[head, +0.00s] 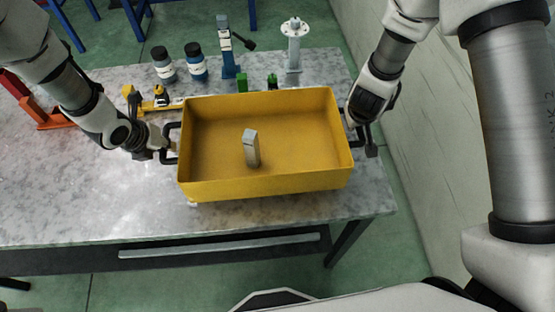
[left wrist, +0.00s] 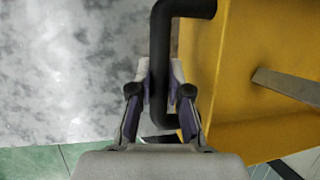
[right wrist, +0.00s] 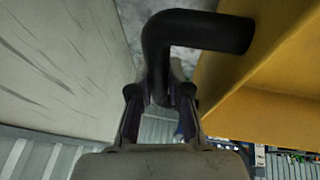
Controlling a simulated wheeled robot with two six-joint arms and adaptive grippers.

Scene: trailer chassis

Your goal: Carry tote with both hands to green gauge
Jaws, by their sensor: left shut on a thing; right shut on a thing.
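The yellow tote (head: 265,188) is an open box with a black handle at each end; it is upright over the table's right part. A small grey block (head: 251,148) stands inside it. My left gripper (head: 163,148) is shut on the left handle, which also shows in the left wrist view (left wrist: 160,55). My right gripper (head: 362,135) is shut on the right handle, which also shows in the right wrist view (right wrist: 190,30). I cannot tell whether the tote touches the table. Two small green pieces (head: 242,83) (head: 272,81) show behind its back wall, partly hidden.
The grey marbled table (head: 80,200) is bare at left and front. Behind the tote stand two dark-capped bottles (head: 163,65) (head: 196,62), a blue stand (head: 226,50), a grey stand (head: 294,45) and a yellow tool (head: 155,100). A wall (head: 425,130) is close on the right.

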